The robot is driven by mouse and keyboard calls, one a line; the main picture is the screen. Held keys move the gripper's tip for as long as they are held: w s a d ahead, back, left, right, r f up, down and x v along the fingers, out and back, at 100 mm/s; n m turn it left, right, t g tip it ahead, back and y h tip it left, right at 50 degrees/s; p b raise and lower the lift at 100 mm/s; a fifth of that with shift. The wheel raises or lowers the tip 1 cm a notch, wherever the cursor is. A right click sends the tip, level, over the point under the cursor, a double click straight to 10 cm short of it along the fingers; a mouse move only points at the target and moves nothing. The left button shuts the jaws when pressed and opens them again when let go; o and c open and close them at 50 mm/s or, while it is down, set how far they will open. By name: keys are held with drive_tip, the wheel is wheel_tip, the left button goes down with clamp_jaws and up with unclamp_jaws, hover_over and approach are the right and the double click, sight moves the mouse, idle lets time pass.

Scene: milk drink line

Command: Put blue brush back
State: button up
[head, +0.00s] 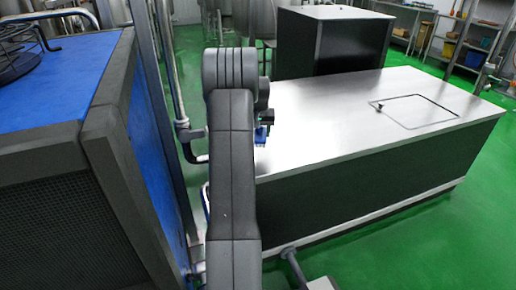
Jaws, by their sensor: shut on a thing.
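My arm rises through the middle of the head view and hides most of my gripper (266,117). Only the gripper's right side shows past the arm, and its fingertips are hard to make out. A small part of the blue brush (262,135) shows just below it, beside the left end of the steel-topped table. My gripper is shut on the blue brush. The rest of the brush is hidden behind my arm, and I cannot tell whether it touches the table.
The long steel table (330,125) has a clear top with a square hatch (415,111). A dark steel-topped cabinet (333,45) stands behind it. A blue and grey machine (60,150) and pipes (168,60) are close on the left. Green floor (480,200) is free at right.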

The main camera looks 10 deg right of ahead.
wheel_tip(320, 180, down, 7)
drive_tip(key=shift+f, duration=0.2)
idle(0.3)
drive_tip(key=o, duration=0.9)
drive_tip(key=shift+r, duration=0.1)
drive_tip(key=v, duration=1.2)
